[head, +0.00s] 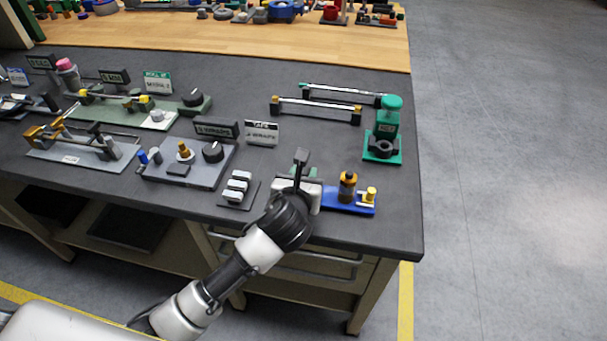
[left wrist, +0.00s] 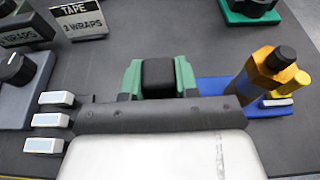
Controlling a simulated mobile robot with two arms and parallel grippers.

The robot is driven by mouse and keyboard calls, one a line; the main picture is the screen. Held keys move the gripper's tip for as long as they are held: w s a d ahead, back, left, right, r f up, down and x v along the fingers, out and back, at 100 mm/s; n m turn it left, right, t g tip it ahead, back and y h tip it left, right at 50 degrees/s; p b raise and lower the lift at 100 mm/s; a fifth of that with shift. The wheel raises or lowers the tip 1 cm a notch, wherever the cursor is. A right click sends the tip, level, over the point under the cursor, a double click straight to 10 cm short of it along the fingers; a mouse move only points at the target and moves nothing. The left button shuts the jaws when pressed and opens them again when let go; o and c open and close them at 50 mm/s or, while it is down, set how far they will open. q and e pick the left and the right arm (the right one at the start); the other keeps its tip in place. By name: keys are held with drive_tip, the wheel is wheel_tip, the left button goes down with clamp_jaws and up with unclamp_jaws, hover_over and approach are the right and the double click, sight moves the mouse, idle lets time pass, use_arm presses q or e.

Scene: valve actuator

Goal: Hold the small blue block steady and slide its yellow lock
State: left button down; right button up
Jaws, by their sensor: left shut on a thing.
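The small blue block (head: 329,201) lies near the table's front right edge. It carries an upright orange-and-black cylinder (head: 347,186) and, at its right end, a yellow lock (head: 370,194). In the left wrist view the blue block (left wrist: 210,86), cylinder (left wrist: 267,71) and yellow lock (left wrist: 287,90) sit to the right. My right gripper is not in view.
A rack of grey-white pieces (head: 238,188) stands close left of my gripper. A grey base with a black knob (head: 190,165) is further left. A green stand (head: 382,130) and two bar fixtures (head: 315,109) are behind. The table top right of the block is clear.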

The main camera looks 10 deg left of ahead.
use_arm(q)
drive_tip(key=shift+f, duration=0.4)
idle(0.7)
